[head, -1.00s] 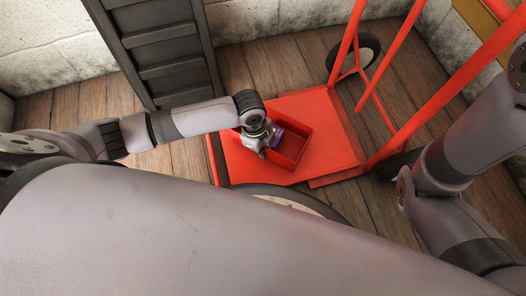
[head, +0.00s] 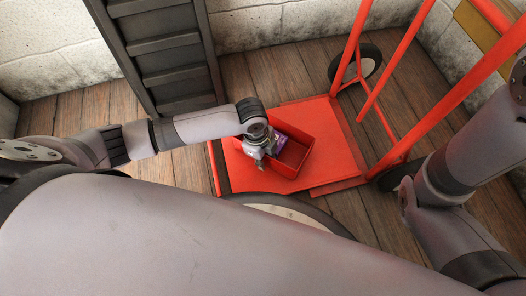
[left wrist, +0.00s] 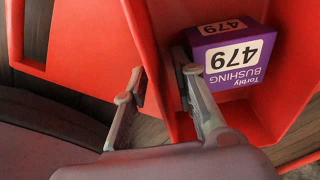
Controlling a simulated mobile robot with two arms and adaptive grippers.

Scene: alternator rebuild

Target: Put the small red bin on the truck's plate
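The small red bin (head: 292,164) is over the red plate (head: 335,140) of the truck, towards its left part. I cannot tell whether its base touches the plate. A purple and white box marked "BUSHING 479" (left wrist: 238,60) lies in the bin; it also shows in the head view (head: 279,140). My left gripper (head: 262,150) is at the bin's left wall. In the left wrist view its fingers (left wrist: 160,80) are on either side of that wall (left wrist: 155,60), close against it. My right arm is at the right; its gripper is out of view.
The truck's red tubular frame (head: 400,65) rises at the right, with a black-tyred wheel (head: 368,62) behind the plate. A dark slatted unit (head: 170,60) stands at the back left by the white block wall (head: 270,25). Plank floor (head: 70,110) surrounds the truck.

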